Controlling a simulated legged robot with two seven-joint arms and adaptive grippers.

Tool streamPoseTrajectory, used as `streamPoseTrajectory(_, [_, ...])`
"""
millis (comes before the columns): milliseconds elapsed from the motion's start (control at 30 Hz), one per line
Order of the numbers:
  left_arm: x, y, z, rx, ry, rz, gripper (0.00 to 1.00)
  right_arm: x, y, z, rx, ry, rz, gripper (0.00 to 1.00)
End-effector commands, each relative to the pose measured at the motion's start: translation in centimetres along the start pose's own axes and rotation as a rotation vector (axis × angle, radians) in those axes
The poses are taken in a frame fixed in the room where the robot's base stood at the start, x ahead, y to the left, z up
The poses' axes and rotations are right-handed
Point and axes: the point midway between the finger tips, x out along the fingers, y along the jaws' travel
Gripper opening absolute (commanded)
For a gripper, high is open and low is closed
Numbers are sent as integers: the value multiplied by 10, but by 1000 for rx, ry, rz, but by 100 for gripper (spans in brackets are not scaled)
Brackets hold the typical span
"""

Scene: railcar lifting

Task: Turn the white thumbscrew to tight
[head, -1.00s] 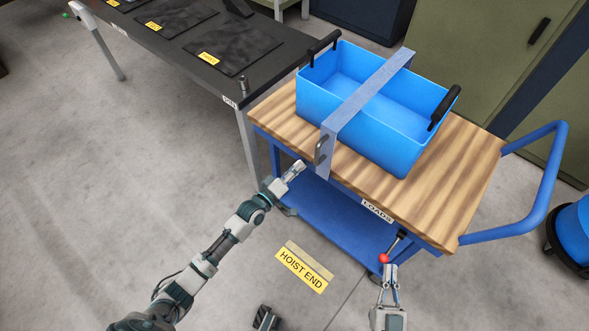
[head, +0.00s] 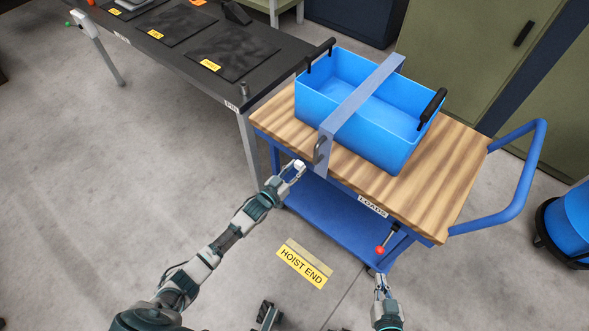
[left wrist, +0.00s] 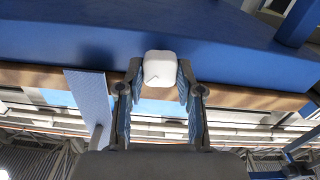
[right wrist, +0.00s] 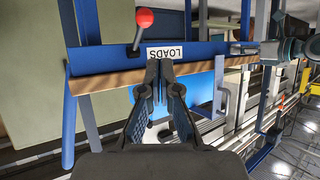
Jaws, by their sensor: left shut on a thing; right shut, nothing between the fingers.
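The white thumbscrew (left wrist: 159,69) shows as a rounded white knob at the blue cart's edge in the left wrist view. My left gripper (left wrist: 158,88) is shut on it, one finger on each side. In the head view my left gripper (head: 293,170) is at the cart's near left side, and the white thumbscrew (head: 299,164) is small between its fingertips. My right gripper (head: 380,277) is shut and empty below the red-knobbed lever (head: 380,250). In the right wrist view the right gripper (right wrist: 161,68) points at the cart's LOADS label.
The cart's wooden top (head: 437,187) carries a blue bin (head: 350,133) with black handles, spanned by a grey-blue bar (head: 362,98). A dark table (head: 270,65) stands at the left. A HOIST END floor label (head: 302,268) lies in front. The floor at left is clear.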

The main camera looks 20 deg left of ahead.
Motion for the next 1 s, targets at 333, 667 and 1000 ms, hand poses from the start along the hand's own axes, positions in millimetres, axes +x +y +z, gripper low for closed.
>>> streamPoseTrajectory(333, [-3,1,9,325,-21,1,1,-15,6,32,-3,-209,15,0])
streamPoseTrajectory(667, [-3,0,10,593,-21,3,1,-26,10,50,-2,-325,23,0])
streamPoseTrajectory(1000, [-3,0,12,745,-23,4,1,-31,11,58,-2,-374,27,0])
